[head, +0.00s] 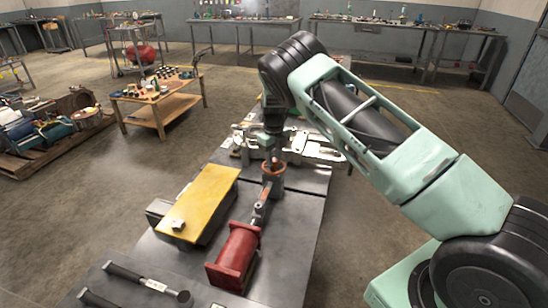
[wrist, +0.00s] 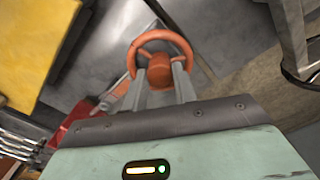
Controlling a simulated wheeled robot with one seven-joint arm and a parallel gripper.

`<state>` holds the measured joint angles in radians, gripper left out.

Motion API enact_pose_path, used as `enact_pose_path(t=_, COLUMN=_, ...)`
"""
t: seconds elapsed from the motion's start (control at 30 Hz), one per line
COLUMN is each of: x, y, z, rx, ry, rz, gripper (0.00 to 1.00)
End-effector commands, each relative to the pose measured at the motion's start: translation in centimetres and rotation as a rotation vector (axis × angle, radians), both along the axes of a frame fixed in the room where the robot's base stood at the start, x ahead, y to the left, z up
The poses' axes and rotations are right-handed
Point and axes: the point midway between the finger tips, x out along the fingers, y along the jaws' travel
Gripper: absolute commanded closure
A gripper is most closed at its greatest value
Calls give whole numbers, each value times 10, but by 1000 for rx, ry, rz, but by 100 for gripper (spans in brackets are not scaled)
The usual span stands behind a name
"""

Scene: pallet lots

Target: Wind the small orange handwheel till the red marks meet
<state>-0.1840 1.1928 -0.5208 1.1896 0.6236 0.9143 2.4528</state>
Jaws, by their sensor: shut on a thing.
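The small orange handwheel (head: 273,170) stands on the grey bench, below my arm's end in the head view. It also shows in the wrist view (wrist: 160,36), with its round rim and orange hub. My gripper (wrist: 163,85) is shut on the handwheel, its two grey fingers reaching to the near part of the wheel around the hub. In the head view the fingers are small and partly hidden by the wrist. The red marks cannot be made out in either view.
A red cylinder (head: 236,256) and a yellow-topped block (head: 201,201) stand close on the grey bench (head: 291,235). A silvery metal fixture (head: 316,150) lies just behind the wheel. Hammer-like tools (head: 146,283) lie at the front left.

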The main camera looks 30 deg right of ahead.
Motion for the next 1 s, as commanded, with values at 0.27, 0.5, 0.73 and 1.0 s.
enact_pose_path(t=0.27, x=1, y=1, z=1, rx=0, ry=-4, rz=-82, gripper=95)
enact_pose_path(t=0.5, x=1, y=1, z=1, rx=0, ry=-5, rz=-98, gripper=95)
enact_pose_path(t=0.73, x=2, y=1, z=1, rx=0, ry=-5, rz=-97, gripper=95)
enact_pose_path(t=1.0, x=1, y=0, z=1, rx=0, ry=-3, rz=-97, gripper=51)
